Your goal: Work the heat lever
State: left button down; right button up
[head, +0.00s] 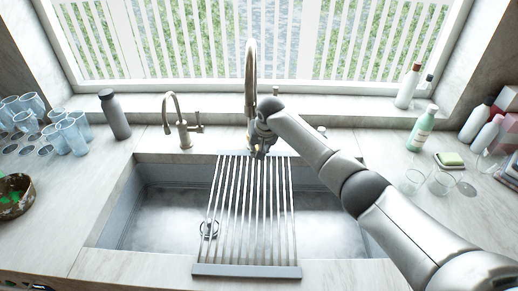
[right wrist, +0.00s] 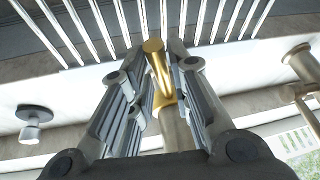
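The heat lever is a short brass-coloured handle on the tall main faucet (head: 251,70) behind the sink. In the right wrist view the brass lever (right wrist: 153,47) stands between the fingers of my right gripper (right wrist: 157,60). The fingers are drawn in close along both sides of it, and its round end shows between the tips. In the head view my right gripper (head: 259,146) is at the faucet's base and hides most of the lever. My left gripper is in neither view.
A slatted drying rack (head: 245,271) spans the sink (head: 150,215) below my right gripper. A smaller faucet (head: 180,125) and dark bottle (head: 114,114) stand to the left. Glasses (head: 440,181) and a green-tinted bottle (head: 422,130) stand to the right, near my right arm.

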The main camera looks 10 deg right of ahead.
jog(key=shift+o, duration=1)
jog(key=v, duration=1.2)
